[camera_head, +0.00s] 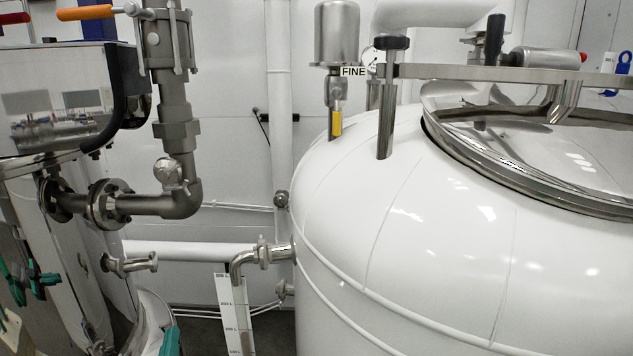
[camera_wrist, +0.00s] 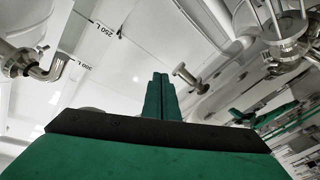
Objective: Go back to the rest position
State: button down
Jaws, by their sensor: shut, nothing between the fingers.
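My gripper (camera_wrist: 160,97) shows in the wrist view as a green body with a black band. Its two green fingers are pressed together, with nothing between them. The fingers point up in the picture toward pale tank surfaces and pipework. They appear apart from the short steel pipe stub (camera_wrist: 186,75) at their right. In the head view a piece of green (camera_head: 171,341) at the bottom edge may be part of my arm; the gripper itself cannot be made out there.
A large white tank (camera_head: 450,230) with a steel lid (camera_head: 560,140) fills the right of the head view. Steel piping (camera_head: 175,130) and a metal vessel (camera_head: 60,100) stand at left. A level scale (camera_head: 235,315) hangs between them. The wrist view shows a pipe elbow (camera_wrist: 50,68) at left.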

jog(key=s+d+f+m+g+h, duration=0.1)
jog(key=s+d+f, duration=0.7)
jog(key=d+f, duration=0.2)
jog(key=s+d+f+m+g, duration=0.1)
jog(key=s+d+f+m, duration=0.1)
jog(key=s+d+f, duration=0.7)
jog(key=s+d+m+h, duration=0.2)
jog(key=s+d, duration=0.4)
jog(key=s, duration=0.5)
jog(key=s+d+m+h, duration=0.2)
jog(key=s+d+m, duration=0.2)
jog(key=s+d, duration=0.3)
jog(key=s, duration=0.5)
jog(key=shift+d+m+g, duration=0.15)
jog(key=shift+m+g, duration=0.15)
jog(key=shift+s, duration=0.1)
